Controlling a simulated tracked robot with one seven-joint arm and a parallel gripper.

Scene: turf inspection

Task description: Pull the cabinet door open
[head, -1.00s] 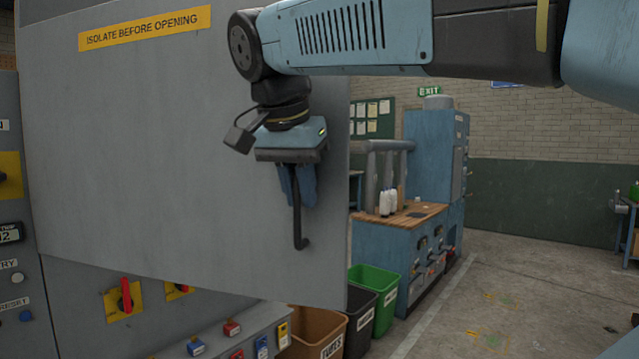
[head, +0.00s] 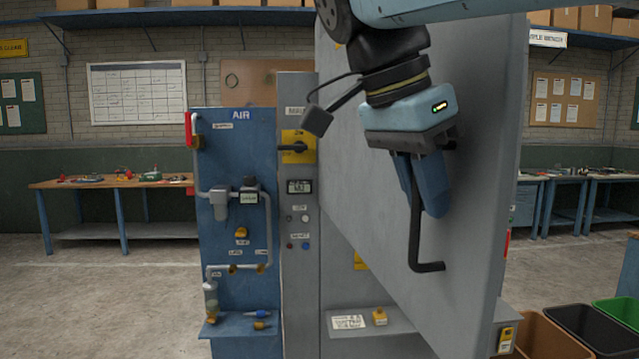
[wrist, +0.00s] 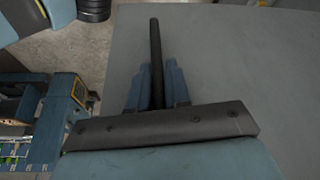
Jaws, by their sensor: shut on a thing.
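A blue AIR panel (head: 240,220) with pipes and valves stands left of the cabinet. A low ledge (head: 370,322) sits under the door. Brown (head: 545,340), black and green bins stand at the lower right. Open floor (head: 110,300) lies at the left.

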